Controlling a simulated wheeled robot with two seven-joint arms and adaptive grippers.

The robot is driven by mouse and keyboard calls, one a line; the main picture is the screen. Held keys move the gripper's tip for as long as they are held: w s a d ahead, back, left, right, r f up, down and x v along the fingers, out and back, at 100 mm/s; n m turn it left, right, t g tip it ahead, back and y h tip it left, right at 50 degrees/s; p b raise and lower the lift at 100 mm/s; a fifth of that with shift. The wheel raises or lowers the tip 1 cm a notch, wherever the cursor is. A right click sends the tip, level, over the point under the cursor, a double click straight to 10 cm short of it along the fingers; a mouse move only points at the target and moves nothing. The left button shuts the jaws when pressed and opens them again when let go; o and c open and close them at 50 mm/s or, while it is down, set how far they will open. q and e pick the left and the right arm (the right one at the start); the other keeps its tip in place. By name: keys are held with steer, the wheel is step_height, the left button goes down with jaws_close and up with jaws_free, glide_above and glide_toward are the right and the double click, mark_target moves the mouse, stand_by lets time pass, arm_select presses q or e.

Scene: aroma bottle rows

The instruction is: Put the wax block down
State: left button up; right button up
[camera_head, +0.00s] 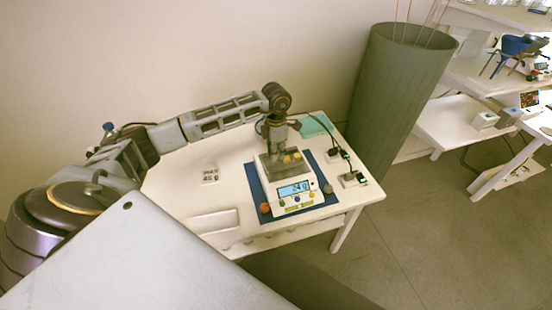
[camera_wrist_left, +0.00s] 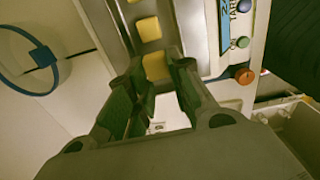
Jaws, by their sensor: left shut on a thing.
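A white digital scale (camera_head: 305,198) with a grey metal pan stands on a blue mat (camera_head: 257,190) on the white table. Its lit display shows a reading that looks like 24 g. Small yellow wax blocks (camera_head: 291,157) are on the pan under my left gripper (camera_head: 284,153). In the left wrist view, my left gripper (camera_wrist_left: 158,76) is shut on a yellow wax block (camera_wrist_left: 156,66), low over the pan. Another yellow block (camera_wrist_left: 148,28) lies just beyond it on the pan. I cannot tell whether the held block touches the pan. My right gripper is out of view.
A small printed card (camera_head: 210,175) stands left of the mat, and a pale flat piece (camera_head: 214,221) lies near the front edge. Black-and-white devices with cables (camera_head: 352,179) sit at the right. A tall green bin (camera_head: 400,100) stands behind the table.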

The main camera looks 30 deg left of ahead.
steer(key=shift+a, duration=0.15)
arm_select(q)
steer(key=shift+f, duration=1.9)
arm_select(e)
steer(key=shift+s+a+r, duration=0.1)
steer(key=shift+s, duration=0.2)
arm_select(q)
steer(key=shift+f, duration=0.15)
steer(key=o, duration=0.5)
steer(key=shift+c, duration=0.2)
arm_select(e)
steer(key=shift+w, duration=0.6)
arm_select(q)
steer(key=shift+r, duration=0.25)
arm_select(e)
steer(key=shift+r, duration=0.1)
